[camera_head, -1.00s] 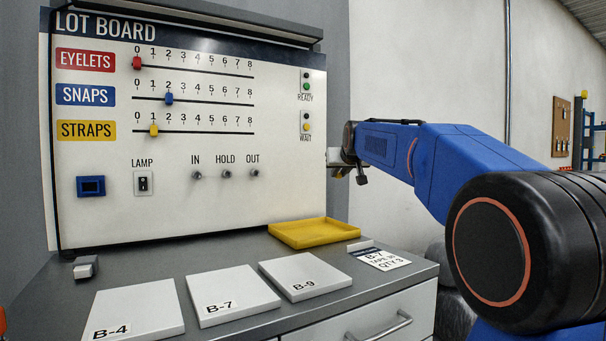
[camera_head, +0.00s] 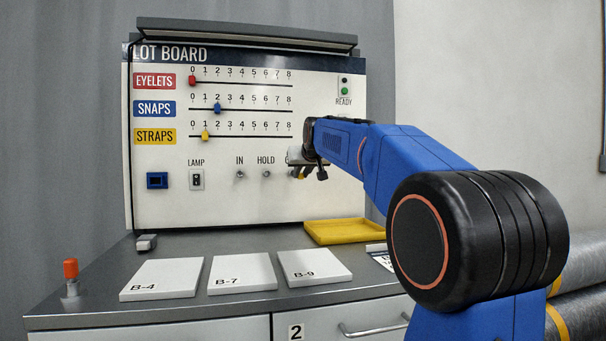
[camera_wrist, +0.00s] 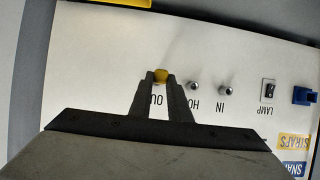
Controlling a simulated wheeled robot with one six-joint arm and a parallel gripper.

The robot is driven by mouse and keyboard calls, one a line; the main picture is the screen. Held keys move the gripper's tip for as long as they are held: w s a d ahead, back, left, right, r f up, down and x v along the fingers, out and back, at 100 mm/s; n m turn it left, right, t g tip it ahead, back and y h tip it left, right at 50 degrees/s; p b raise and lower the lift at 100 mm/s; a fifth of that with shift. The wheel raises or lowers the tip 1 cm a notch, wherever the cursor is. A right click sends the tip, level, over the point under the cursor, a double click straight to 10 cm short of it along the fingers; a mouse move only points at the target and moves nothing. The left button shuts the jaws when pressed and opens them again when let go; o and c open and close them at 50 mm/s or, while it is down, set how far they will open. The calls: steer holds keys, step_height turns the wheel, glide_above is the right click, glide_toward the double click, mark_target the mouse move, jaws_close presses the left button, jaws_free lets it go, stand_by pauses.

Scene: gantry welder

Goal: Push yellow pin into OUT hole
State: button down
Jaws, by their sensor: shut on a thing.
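My gripper (camera_head: 299,173) is at the right of the lot board (camera_head: 225,207), over the OUT position. In the wrist view my gripper (camera_wrist: 160,80) is shut on the yellow pin (camera_wrist: 161,74), which shows as a yellow end between the fingertips. The upside-down OUT label (camera_wrist: 157,100) shows between the fingers. The OUT hole itself is hidden by the pin and fingers, and I cannot tell how deep the pin sits. The HOLD hole (camera_wrist: 193,88) and IN hole (camera_wrist: 226,90) are in a row beside it, both with metal rims.
A lamp switch (camera_head: 196,180) and a blue socket (camera_head: 157,180) lie left of the holes. The yellow tray (camera_head: 345,241) is on the bench below my gripper. Plates B-4 (camera_head: 161,277), B-7 (camera_head: 242,270) and B-9 (camera_head: 313,265) lie in front.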

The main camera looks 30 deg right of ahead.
steer(key=shift+w+d, duration=0.25)
steer(key=shift+w, duration=0.6)
steer(key=shift+w+d, duration=0.25)
steer(key=shift+w, duration=0.55)
steer(key=shift+w+d, duration=0.25)
steer(key=shift+w, duration=0.6)
steer(key=shift+w+d, duration=0.3)
steer(key=shift+w, duration=0.65)
steer(key=shift+w+d, duration=0.25)
steer(key=shift+w, duration=0.7)
steer(key=c, duration=1.6)
jaws_free()
steer(key=v, duration=1.7)
steer(key=shift+s+r, duration=0.1)
steer(key=shift+r, duration=0.1)
steer(key=shift+s, duration=0.1)
